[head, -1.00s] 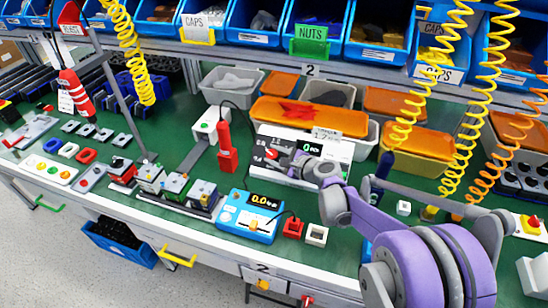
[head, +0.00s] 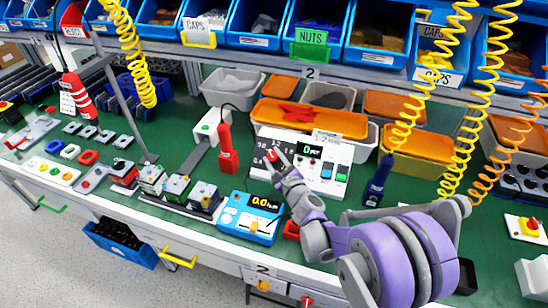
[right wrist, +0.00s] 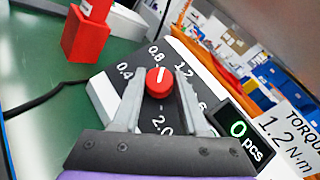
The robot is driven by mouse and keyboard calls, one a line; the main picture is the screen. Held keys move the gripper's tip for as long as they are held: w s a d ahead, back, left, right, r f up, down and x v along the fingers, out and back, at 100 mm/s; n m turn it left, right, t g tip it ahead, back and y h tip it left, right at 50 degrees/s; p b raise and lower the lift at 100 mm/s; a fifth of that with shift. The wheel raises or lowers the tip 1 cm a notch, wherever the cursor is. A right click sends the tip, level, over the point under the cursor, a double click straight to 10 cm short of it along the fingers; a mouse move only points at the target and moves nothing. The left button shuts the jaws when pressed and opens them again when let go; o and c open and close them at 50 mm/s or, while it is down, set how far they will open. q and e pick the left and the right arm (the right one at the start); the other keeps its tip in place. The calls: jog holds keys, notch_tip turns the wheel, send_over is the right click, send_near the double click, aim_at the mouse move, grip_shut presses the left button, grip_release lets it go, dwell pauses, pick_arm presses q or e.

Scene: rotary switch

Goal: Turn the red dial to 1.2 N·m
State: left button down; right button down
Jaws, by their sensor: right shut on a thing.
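The red dial (right wrist: 160,82) sits on the black face of a white box (head: 335,172). Around it are printed numbers, including 0.4, 0.8, 1.2 and 2.0. Its white pointer mark points up in the right wrist view, close to 0.8. My right gripper (right wrist: 160,84) is shut on the dial, one finger on each side. In the head view the right gripper (head: 275,158) reaches the dial (head: 271,155) from the front right. A card (right wrist: 292,137) reads "TORQUE 1.2 N·m". My left gripper is not in view.
A display (right wrist: 245,130) beside the dial reads "0 pcs". A red-handled tool (head: 228,150) stands just left of the box. A blue meter (head: 250,217) is in front and a dark blue tool (head: 379,182) to the right.

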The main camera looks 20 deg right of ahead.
dwell(0.5)
jog(key=shift+c, duration=2.2)
grip_release()
jog(key=shift+s+d+r, duration=0.1)
jog(key=shift+s+d, duration=0.05)
jog(key=shift+s, duration=1.1)
jog(key=shift+s+d+r, duration=0.1)
jog(key=shift+s+d, duration=0.05)
jog(key=shift+s, duration=1.1)
jog(key=shift+s+d, duration=0.15)
jog(key=shift+s, duration=1.1)
